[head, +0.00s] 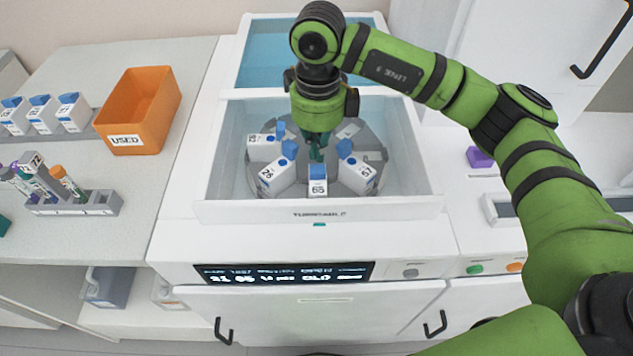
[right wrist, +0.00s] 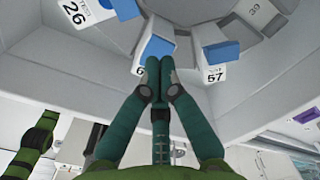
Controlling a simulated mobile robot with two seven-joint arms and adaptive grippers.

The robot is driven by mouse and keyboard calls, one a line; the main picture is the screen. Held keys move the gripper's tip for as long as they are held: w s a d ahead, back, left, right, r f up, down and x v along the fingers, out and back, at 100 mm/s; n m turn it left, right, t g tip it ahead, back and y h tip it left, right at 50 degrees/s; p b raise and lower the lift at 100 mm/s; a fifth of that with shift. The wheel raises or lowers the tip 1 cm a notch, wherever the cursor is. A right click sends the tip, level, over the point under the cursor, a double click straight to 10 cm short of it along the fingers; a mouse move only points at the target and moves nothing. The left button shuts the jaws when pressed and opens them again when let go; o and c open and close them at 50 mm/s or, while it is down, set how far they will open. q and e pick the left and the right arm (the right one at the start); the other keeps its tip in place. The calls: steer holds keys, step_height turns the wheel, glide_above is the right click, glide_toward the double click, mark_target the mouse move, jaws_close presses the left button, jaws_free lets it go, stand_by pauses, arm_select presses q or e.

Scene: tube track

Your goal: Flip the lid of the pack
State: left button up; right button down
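White packs with blue lids stand in a ring on a grey turntable (head: 352,130) inside the white bay. The front pack (head: 317,188) has its number facing me and its blue lid (head: 318,172) on top. My right gripper (head: 317,156) points down just behind that lid. In the right wrist view its two fingertips (right wrist: 160,66) are together, close to the blue lid (right wrist: 157,47) of the front pack, whose white face is mostly hidden. I cannot tell whether they touch it. Nothing shows between the fingers. My left gripper is out of view.
Neighbouring packs (head: 277,177) and (head: 358,177) stand close on both sides. The bay's front wall (head: 320,210) rises before them. An orange bin (head: 140,110) labelled USED, a tube rack (head: 75,203) and several more packs (head: 42,112) are on the left counter.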

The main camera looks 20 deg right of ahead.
steer(key=shift+r+p, duration=1.3)
steer(key=shift+r, duration=1.45)
